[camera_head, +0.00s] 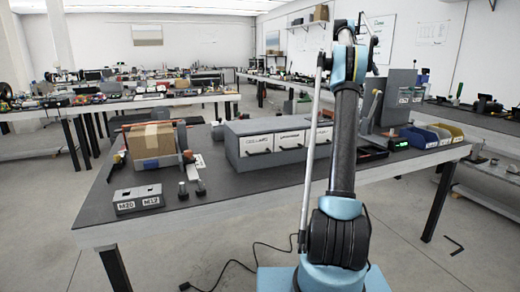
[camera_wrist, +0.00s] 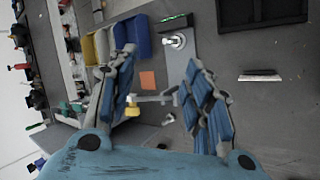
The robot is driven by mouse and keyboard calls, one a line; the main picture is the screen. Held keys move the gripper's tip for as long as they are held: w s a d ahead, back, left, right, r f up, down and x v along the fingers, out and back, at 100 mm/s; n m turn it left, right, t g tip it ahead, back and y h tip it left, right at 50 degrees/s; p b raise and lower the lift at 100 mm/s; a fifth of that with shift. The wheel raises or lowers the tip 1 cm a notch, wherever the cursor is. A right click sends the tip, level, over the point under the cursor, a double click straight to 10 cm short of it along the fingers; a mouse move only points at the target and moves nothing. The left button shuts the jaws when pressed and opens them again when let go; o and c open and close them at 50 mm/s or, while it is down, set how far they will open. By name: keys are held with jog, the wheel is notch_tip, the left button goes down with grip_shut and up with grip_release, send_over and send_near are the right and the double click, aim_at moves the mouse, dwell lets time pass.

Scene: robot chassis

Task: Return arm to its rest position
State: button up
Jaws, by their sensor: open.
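My arm stands upright in the head view, rising from my base past the front edge of the near workbench (camera_head: 235,197). Its upper end is near the top of the picture, and the fingers cannot be made out clearly there. In the wrist view my gripper (camera_wrist: 161,60) has its two blue-and-grey fingers spread wide apart. Nothing is held between them. Beyond the fingers lie the dark bench top, an orange square (camera_wrist: 147,80) and a small silver knob-like part (camera_wrist: 177,41).
On the workbench are a cardboard box (camera_head: 152,140) in a holder, a labelled block (camera_head: 138,199), a grey drawer unit (camera_head: 262,142), an upright grey panel (camera_head: 400,98) and blue and yellow bins (camera_head: 438,134). Other cluttered benches stand behind. A black cable (camera_head: 235,265) lies on the floor.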

jog(key=s+a+f+t+y, duration=0.15)
jog(key=s+a+f, duration=0.25)
jog(key=s+a, duration=0.85)
jog(key=s+a+f+t+y, duration=0.15)
jog(key=s+a+f, duration=0.25)
jog(key=s+a, duration=0.9)
jog(key=s+a+f+y, duration=0.2)
jog(key=s+a+f, duration=0.3)
jog(key=s+f, duration=1)
jog(key=s+a+f+n+t+y, duration=0.1)
jog(key=s+a+f, duration=0.4)
jog(key=s+f, duration=1.1)
jog(key=shift+s+f+y, duration=0.3)
jog(key=shift+s+y, duration=0.3)
jog(key=c, duration=0.3)
